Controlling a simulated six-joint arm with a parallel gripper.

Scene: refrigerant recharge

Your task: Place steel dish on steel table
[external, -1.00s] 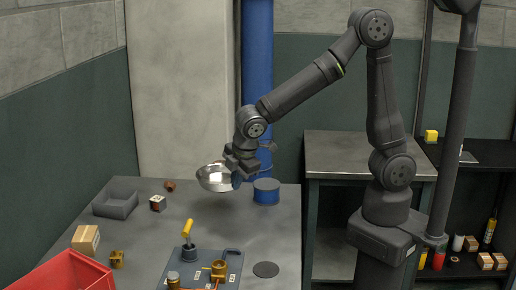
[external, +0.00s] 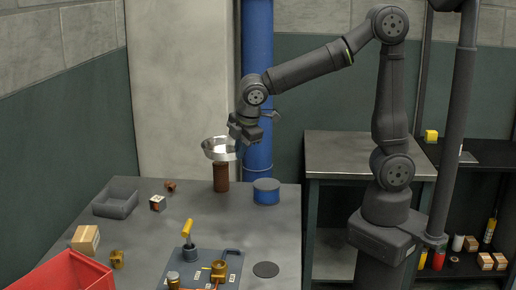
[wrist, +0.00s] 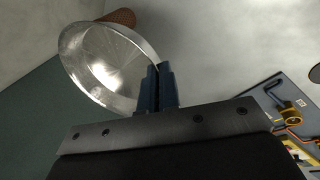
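The steel dish (external: 216,149) is a shiny shallow bowl, held in the air above the back of the grey worktable. My gripper (external: 239,148) is shut on its right rim. In the wrist view the blue fingers (wrist: 160,88) are close together at the rim of the dish (wrist: 100,66), which looks empty. The exact finger contact is small and partly hidden. A bench with a steel-looking top (external: 372,158) stands to the right of the gripper, beside my base; its top is bare.
A brown cylinder (external: 221,178) stands on the grey worktable (external: 205,222), just below the dish in the picture. A blue can (external: 266,192) stands to its right. A grey bin (external: 116,204), red crate (external: 68,272) and fixture plate (external: 208,268) occupy the left and front.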

